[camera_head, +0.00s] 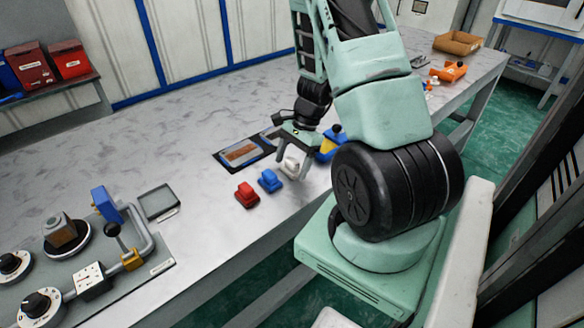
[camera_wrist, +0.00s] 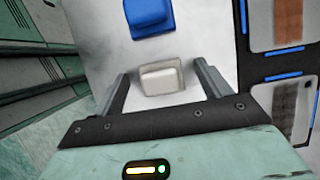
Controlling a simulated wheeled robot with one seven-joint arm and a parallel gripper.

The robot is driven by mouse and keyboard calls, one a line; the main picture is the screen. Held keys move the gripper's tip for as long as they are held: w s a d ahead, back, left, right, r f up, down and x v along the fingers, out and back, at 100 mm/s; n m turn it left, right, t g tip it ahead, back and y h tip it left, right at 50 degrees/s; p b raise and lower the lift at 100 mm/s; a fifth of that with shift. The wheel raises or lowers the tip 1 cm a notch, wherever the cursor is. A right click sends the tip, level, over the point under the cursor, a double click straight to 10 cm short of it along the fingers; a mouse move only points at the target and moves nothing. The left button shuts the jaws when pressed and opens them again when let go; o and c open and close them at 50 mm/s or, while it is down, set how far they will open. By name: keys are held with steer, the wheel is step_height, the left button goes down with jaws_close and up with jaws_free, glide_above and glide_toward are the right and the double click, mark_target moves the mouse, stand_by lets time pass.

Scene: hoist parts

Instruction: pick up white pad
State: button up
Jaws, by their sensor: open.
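The white pad (camera_head: 291,168) is a small block on the grey table, at the right end of a short row with a blue block and a red block. In the wrist view the white pad (camera_wrist: 161,79) sits between the two fingers of my gripper (camera_wrist: 162,84). The fingers are apart, with a gap on each side of the pad. In the head view my gripper (camera_head: 293,160) is down over the pad and partly hides it.
The blue block (camera_head: 270,180) is close beside the pad, and the red block (camera_head: 247,194) is further left. Dark-framed trays (camera_head: 240,153) lie behind. A yellow and blue thing (camera_head: 331,143) stands to the right. A panel with knobs (camera_head: 90,280) is at the left front.

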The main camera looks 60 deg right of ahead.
mark_target(292, 161)
steer(key=c, duration=1.1)
steer(key=shift+o, duration=0.2)
step_height(292, 161, up, 10)
steer(key=shift+f+p, duration=0.1)
steer(key=shift+p, duration=0.45)
steer(key=shift+o, duration=0.4)
